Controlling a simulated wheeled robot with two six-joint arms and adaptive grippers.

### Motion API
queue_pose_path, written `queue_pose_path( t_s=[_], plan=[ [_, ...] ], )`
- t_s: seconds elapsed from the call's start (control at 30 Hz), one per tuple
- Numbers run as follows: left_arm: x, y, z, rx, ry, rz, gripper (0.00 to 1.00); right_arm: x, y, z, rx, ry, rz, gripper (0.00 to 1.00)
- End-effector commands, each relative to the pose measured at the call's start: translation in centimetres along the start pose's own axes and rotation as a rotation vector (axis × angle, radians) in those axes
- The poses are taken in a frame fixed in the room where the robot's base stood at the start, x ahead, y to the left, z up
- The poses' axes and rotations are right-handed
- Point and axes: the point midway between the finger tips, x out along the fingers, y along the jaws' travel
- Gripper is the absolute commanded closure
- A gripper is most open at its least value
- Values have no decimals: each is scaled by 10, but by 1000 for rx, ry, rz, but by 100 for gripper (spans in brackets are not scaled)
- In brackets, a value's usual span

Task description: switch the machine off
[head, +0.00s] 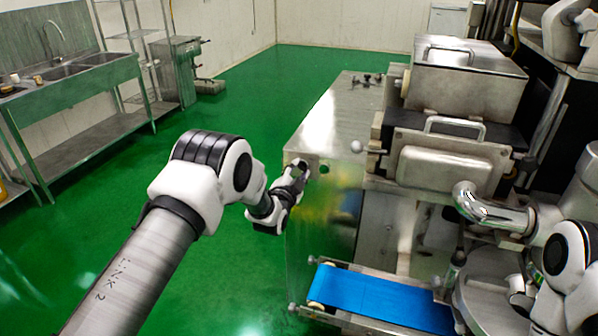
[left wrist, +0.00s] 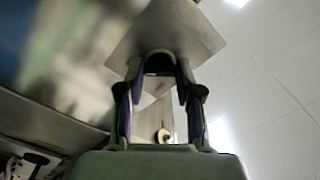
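The machine is a steel encrusting machine with a tall metal side cabinet (head: 335,115). A small dark round fitting (head: 324,169) sits on the upper part of the cabinet's front panel; whether it is the switch I cannot tell. My left gripper (head: 301,168) is beside that panel, just left of the fitting. In the left wrist view my left gripper (left wrist: 159,72) has its two fingers apart, with a dark gap and a grey rounded shape between the tips. Whether they touch anything is unclear. Part of my right arm shows at the lower right; its gripper is out of view.
A blue conveyor belt (head: 375,299) runs along the machine's lower front. Steel hoppers with handles (head: 468,80) stand on top. A sink bench (head: 75,85) and a rack are at the far left. The green floor (head: 250,90) left of the machine is clear.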

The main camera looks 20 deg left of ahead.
Motion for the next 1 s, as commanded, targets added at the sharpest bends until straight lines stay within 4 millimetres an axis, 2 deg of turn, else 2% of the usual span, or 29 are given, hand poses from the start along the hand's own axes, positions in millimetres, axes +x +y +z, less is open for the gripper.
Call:
queue_pose_path(
  t_s=[0.27, 0.47, 1.0],
  plan=[
    [0, 1, 0, -15, 3, 1, 100, 3, 0, 0, 0, 0, 0, 60],
    [0, 3, 1, -82, 3, 1, 100, 13, 0, 0, 0, 0, 0, 60],
    [0, 4, 2, -527, 4, 0, 100, 65, 0, 0, 0, 0, 0, 60]
  ],
)
